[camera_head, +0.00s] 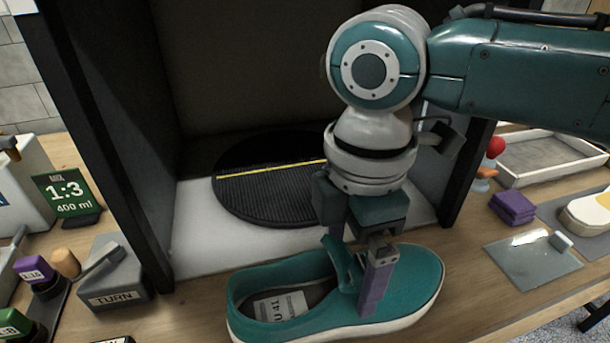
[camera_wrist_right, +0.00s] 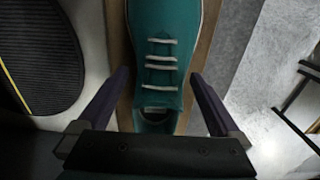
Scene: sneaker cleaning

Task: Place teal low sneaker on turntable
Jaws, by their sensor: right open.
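The teal low sneaker (camera_head: 420,290) lies on the wooden table in front of the dark booth, its toe to the right and a paper label inside its opening. The turntable (camera_head: 255,198), a black ribbed disc with a yellow line, lies inside the booth behind the sneaker. My right gripper (camera_head: 358,285) is open over the sneaker's lace area, its purple fingers pointing down. In the right wrist view the sneaker (camera_wrist_right: 165,60) with its white laces lies between the two spread fingers (camera_wrist_right: 160,85), with a gap on each side. My left gripper is out of view.
The booth's side walls (camera_head: 100,130) stand close on both sides of the turntable. A grey TURN box (camera_head: 112,280) and a green 1:3 sign (camera_head: 66,196) are at the left. Purple blocks (camera_head: 513,207), a grey plate (camera_head: 530,262) and a white tray (camera_head: 550,172) are at the right.

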